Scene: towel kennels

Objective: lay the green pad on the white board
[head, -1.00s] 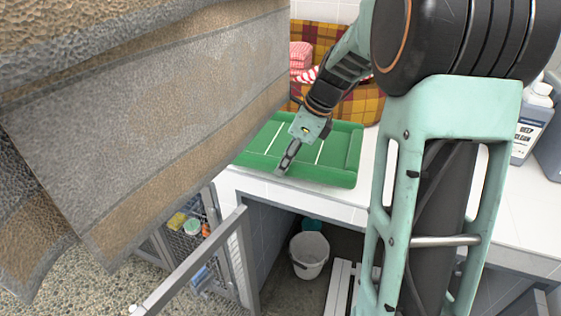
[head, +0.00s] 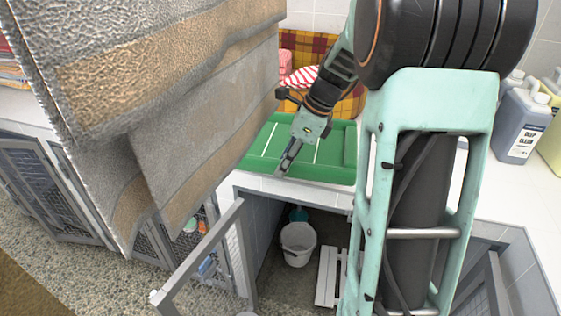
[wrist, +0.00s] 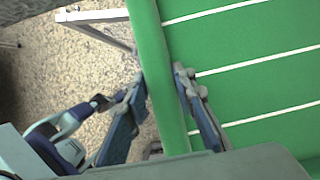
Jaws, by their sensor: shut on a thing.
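The green pad (head: 335,171) has a raised padded rim and thin white lines. It lies on the white counter in the head view. My gripper (head: 285,168) is at its front edge, shut on the rim. In the wrist view the green rim (wrist: 172,100) runs between the two fingers (wrist: 160,100), one on each side. A white slatted board (head: 328,277) lies low in the open bay under the counter, partly hidden by my arm. I cannot tell whether it is the task's white board.
A grey and tan striped towel (head: 200,130) hangs large at the left and hides part of the counter. An open mesh door (head: 215,255) and a white bucket (head: 298,243) are below. Jugs (head: 520,125) stand at the right. A plaid basket (head: 305,48) is behind the pad.

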